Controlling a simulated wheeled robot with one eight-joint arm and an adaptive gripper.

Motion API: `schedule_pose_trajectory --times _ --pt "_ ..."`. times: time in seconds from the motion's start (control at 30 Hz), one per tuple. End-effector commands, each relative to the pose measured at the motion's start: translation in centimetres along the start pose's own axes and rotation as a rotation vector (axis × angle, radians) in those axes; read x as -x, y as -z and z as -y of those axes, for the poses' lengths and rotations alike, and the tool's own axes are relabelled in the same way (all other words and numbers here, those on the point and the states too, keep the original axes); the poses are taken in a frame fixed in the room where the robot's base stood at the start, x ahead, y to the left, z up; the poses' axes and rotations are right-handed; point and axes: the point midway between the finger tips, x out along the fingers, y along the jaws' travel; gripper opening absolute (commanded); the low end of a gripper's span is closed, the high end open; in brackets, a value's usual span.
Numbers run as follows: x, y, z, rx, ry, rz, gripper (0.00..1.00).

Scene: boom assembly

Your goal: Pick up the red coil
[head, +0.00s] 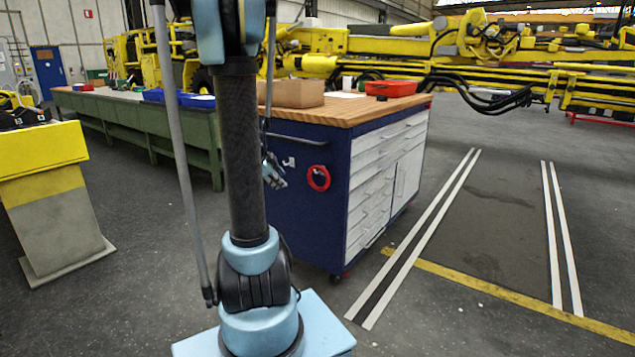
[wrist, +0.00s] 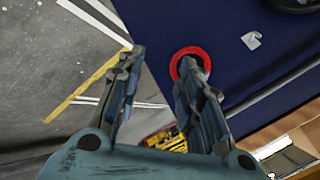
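The red coil (head: 311,184) is a ring hanging against the dark blue end panel of the workbench cabinet (head: 342,208). My gripper (head: 277,181) is to its left in the head view, small and partly behind my arm. In the wrist view my gripper (wrist: 161,62) is open with nothing between its fingers. The red coil (wrist: 189,50) shows there at the tip of the right finger, which covers its lower part. It lies outside the gap between the fingers. I cannot tell whether the finger touches it.
A cardboard box (head: 292,93) and a red tray (head: 390,89) stand on the wooden worktop. A small white hook (head: 289,162) and a handle bar (head: 297,139) are on the panel. A green bench (head: 132,118) and yellow stand (head: 45,160) are left. Floor at right is clear.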

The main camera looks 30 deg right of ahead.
Motion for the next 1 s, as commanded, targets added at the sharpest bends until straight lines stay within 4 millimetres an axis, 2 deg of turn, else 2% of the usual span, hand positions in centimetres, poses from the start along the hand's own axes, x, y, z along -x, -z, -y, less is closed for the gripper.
schedule_pose_trajectory --times 0.03,0.2,0.4,0.63,0.77,1.0 --pt "-1.4 0.3 0.9 -0.062 0.013 -0.02 0.34" --pt "-5.6 1.6 3.4 -0.296 0.068 -0.081 0.34" --pt "-9.9 3.0 5.3 -0.525 0.137 -0.129 0.34" --pt "-12.4 3.8 6.1 -0.66 0.183 -0.148 0.34" --pt "-13.2 4.0 6.2 -0.678 0.189 -0.151 0.34" --pt "-16.1 4.6 6.6 -0.678 0.189 -0.152 0.34"
